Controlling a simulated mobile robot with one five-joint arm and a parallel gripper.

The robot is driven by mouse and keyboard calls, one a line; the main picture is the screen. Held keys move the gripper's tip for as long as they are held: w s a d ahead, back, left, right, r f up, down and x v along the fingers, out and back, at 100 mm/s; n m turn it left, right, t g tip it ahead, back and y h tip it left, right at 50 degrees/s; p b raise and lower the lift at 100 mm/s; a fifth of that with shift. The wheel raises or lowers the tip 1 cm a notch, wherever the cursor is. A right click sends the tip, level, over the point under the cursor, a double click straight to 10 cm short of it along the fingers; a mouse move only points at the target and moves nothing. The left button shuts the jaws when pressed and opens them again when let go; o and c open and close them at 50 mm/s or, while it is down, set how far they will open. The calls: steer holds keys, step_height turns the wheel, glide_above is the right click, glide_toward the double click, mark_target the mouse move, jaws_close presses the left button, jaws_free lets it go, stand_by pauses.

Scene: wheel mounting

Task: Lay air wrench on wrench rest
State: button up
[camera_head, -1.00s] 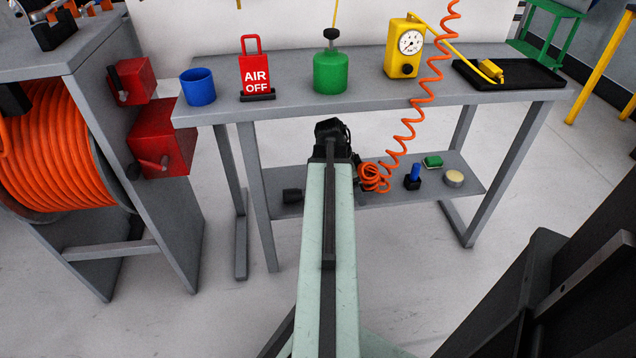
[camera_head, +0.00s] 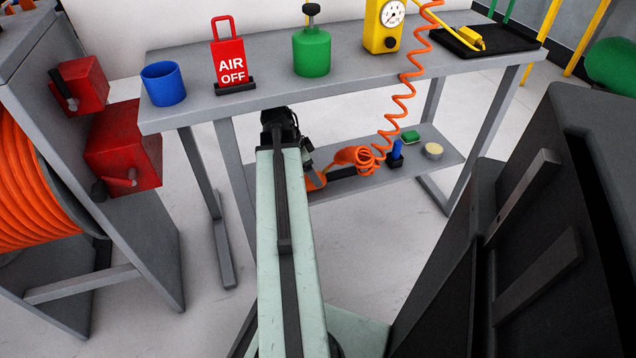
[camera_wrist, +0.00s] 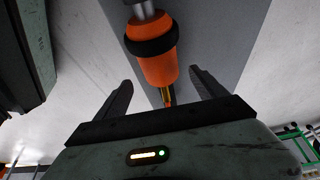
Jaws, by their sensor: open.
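My gripper (camera_wrist: 160,76) is open in the wrist view, with one finger on each side. An orange tool with a black band and a grey metal end, apparently the air wrench (camera_wrist: 157,66), shows between and beyond the fingers, with a gap on both sides. In the head view, an orange piece that may be part of the wrench (camera_head: 315,181) shows just right of my arm, at the lower shelf. A dark block (camera_head: 342,172) beside it may be part of the wrench rest. My arm hides much of this spot and my fingers there.
The grey table (camera_head: 300,92) carries a blue cup (camera_head: 163,84), red AIR OFF sign (camera_head: 230,62), green canister (camera_head: 311,52) and yellow gauge (camera_head: 384,28). An orange coiled hose (camera_head: 402,105) hangs to the lower shelf (camera_head: 390,178). A hose reel (camera_head: 30,185) stands left.

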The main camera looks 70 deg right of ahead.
mark_target(318, 173)
steer(key=b+x, duration=0.3)
steer(key=x, duration=0.2)
steer(key=shift+s+d+r+b, duration=0.1)
steer(key=shift+d+b, duration=0.1)
steer(key=shift+b, duration=0.15)
steer(key=shift+r, duration=0.15)
steer(key=shift+c, duration=0.3)
jaws_close()
step_height(318, 173, up, 10)
steer(key=p, duration=1)
steer(key=shift+r+p, duration=0.1)
steer(key=shift+p, duration=0.2)
